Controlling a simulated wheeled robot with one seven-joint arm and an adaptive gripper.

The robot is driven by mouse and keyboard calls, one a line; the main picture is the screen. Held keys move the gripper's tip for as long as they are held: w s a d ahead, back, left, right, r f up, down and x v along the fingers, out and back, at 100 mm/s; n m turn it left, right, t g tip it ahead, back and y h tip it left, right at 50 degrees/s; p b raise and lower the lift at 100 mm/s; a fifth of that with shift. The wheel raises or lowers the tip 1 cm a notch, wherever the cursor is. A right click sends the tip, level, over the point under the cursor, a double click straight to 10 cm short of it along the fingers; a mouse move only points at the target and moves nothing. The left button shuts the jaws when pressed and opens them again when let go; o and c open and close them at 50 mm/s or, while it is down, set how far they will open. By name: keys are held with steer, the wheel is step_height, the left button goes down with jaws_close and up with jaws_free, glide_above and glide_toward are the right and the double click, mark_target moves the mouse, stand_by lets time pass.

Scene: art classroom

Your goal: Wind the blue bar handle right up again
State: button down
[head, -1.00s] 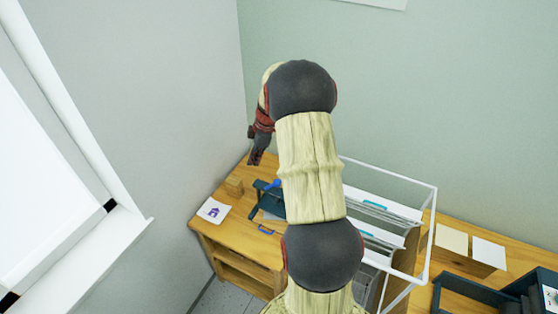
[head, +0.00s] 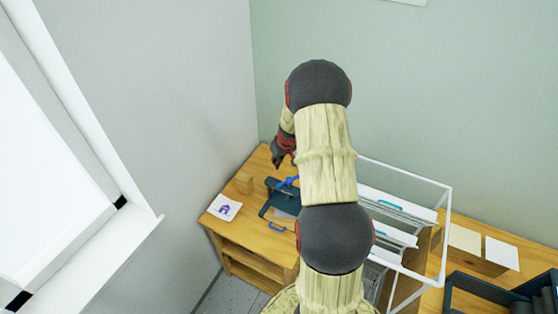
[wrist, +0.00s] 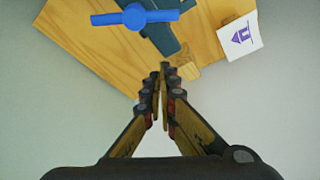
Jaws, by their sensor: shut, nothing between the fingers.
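The blue bar handle (head: 289,182) sits on top of a dark teal press (head: 272,207) on the wooden desk. In the wrist view, the handle (wrist: 137,17) is a round blue hub with a bar lying nearly level across the picture, at the top edge. The press body (wrist: 160,38) runs down behind it. My gripper (head: 277,166) hangs above the desk, just left of and behind the handle in the head view. In the wrist view, my gripper (wrist: 163,68) has its fingertips together and empty, apart from the handle. My arm hides part of the press's right side.
A white card with a purple house (head: 225,207) lies at the desk's left edge. A small wooden block (head: 244,182) stands behind it. A white wire rack (head: 402,215) with trays stands to the right. Walls close off the left and back.

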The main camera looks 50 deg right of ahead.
steer(key=x, duration=0.5)
steer(key=shift+w+f+p, duration=0.1)
steer(key=shift+f+p, duration=0.05)
steer(key=shift+p, duration=0.25)
steer(key=shift+s+f, duration=0.2)
steer(key=shift+s, duration=0.1)
steer(key=shift+s+a+f, duration=0.15)
steer(key=shift+s+a, duration=0.1)
steer(key=shift+s, duration=0.55)
steer(key=shift+s+a+f, duration=0.15)
steer(key=shift+s+a, duration=0.05)
steer(key=shift+s, duration=0.55)
steer(key=shift+s+f+b, duration=0.1)
steer(key=shift+f+b, duration=0.05)
steer(key=shift+b, duration=0.4)
